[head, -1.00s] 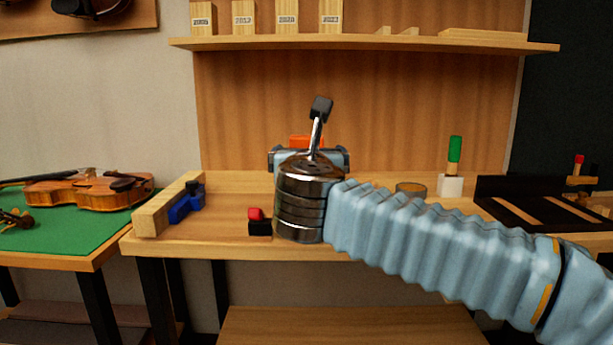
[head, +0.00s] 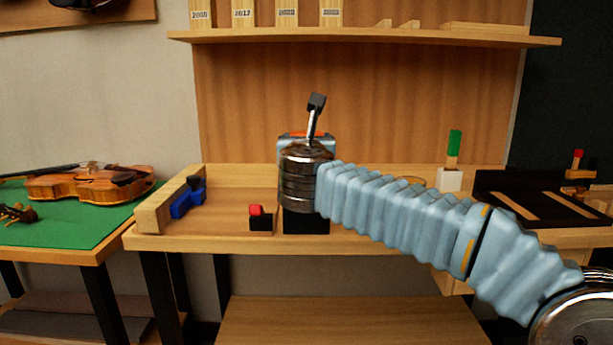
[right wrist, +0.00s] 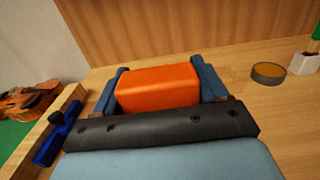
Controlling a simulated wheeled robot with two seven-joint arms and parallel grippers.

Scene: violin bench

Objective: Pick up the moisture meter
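An orange block-shaped body, which I take to be the moisture meter (right wrist: 158,86), sits between the two blue fingers of my right gripper (right wrist: 160,88) in the right wrist view. The fingers appear to touch it on both sides. Its lower part is hidden behind the gripper's dark palm bar. In the head view only a thin orange strip of the meter (head: 308,133) shows above my right gripper (head: 306,146), behind my metallic wrist. Whether it touches the bench cannot be told. My left gripper is not in view.
On the bench (head: 255,180) are a small red-and-black item (head: 260,218), a dark block (head: 305,222) below my wrist, a blue clamp-like tool (head: 188,198) by a wooden bar, and a green-handled tool (head: 454,143) in a white holder. A round tin (right wrist: 268,73) stands right. A violin (head: 90,184) lies left.

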